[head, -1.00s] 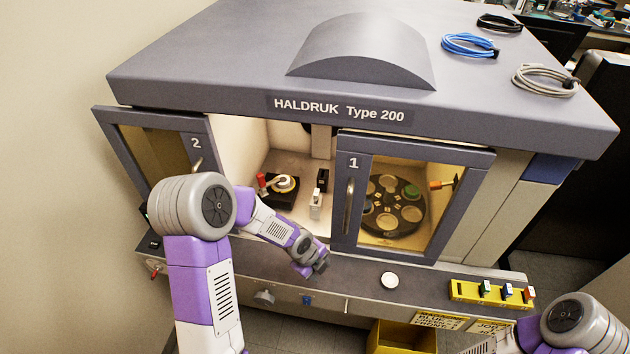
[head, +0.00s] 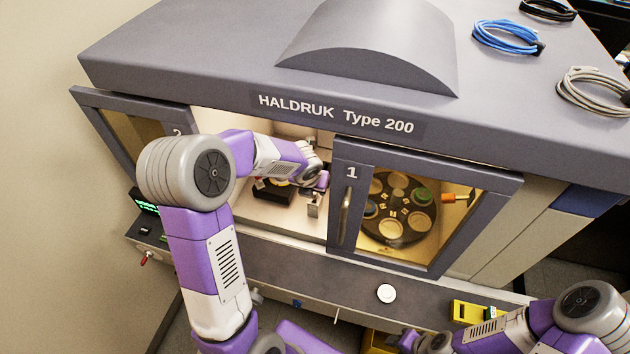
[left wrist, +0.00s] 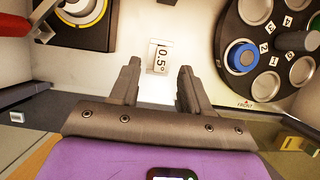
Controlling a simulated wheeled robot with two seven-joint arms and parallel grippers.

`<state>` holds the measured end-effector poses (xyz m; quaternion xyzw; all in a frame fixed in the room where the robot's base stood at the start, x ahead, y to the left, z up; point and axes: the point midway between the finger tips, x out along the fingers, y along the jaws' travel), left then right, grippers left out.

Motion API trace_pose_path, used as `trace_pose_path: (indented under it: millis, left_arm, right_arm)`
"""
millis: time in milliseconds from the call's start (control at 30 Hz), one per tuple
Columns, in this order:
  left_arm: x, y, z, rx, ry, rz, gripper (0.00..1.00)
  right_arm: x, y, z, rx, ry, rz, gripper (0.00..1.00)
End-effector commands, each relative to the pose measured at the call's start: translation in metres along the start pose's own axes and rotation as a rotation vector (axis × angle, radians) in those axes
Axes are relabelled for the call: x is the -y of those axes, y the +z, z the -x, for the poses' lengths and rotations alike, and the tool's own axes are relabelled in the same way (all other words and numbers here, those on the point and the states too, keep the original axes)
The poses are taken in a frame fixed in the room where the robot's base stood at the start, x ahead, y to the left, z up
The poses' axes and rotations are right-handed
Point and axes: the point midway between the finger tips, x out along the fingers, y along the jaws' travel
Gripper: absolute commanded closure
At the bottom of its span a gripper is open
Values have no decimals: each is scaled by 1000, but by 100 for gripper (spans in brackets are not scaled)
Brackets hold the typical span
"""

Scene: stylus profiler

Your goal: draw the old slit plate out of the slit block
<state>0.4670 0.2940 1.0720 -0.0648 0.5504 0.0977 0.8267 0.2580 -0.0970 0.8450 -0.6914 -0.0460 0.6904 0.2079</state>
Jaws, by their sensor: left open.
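A small pale slit plate tab (left wrist: 158,58) marked 0.5° shows in the left wrist view, ahead of and between my left fingertips. It stands apart from both fingers. My left gripper (left wrist: 160,70) is open and empty, inside the chamber. In the head view the left gripper (head: 322,181) is above a small pale upright piece (head: 314,205), which seems to be the same tab at the slit block. The arm hides most of the block. My right gripper (head: 409,341) is low at the bottom of the head view, its jaws too unclear to read.
Door 1 (head: 345,215) stands just right of my left gripper, with the numbered carousel (head: 395,232) behind its glass. Door 2 (head: 115,138) is swung open at left. A dark stage (left wrist: 81,22) and a red lever (left wrist: 15,26) lie left of the tab. A yellow rack (head: 468,312) is at lower right.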

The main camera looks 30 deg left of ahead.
Motion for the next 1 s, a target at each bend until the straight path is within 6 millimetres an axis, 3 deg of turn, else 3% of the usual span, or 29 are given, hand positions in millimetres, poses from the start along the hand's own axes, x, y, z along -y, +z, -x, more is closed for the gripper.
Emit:
trace_pose_path:
  millis: [100, 300, 667, 933, 1000]
  left_arm:
    - [1, -1, -22, -2, 0, -1, 53]
    - [0, -1, -41, -1, 0, 0, 53]
    - [0, 0, -45, 0, -1, 1, 55]
    - [0, 0, -45, 0, -1, 1, 96]
    - [0, 0, -45, 0, -1, 1, 100]
  right_arm:
    - [-2, -1, -6, -1, 0, 0, 57]
    - [-4, -1, -10, -2, 0, 0, 57]
    - [-4, -1, -10, -2, 0, 0, 57]
    - [-4, -1, -10, -2, 0, 0, 57]
    - [-4, -1, -10, -2, 0, 0, 57]
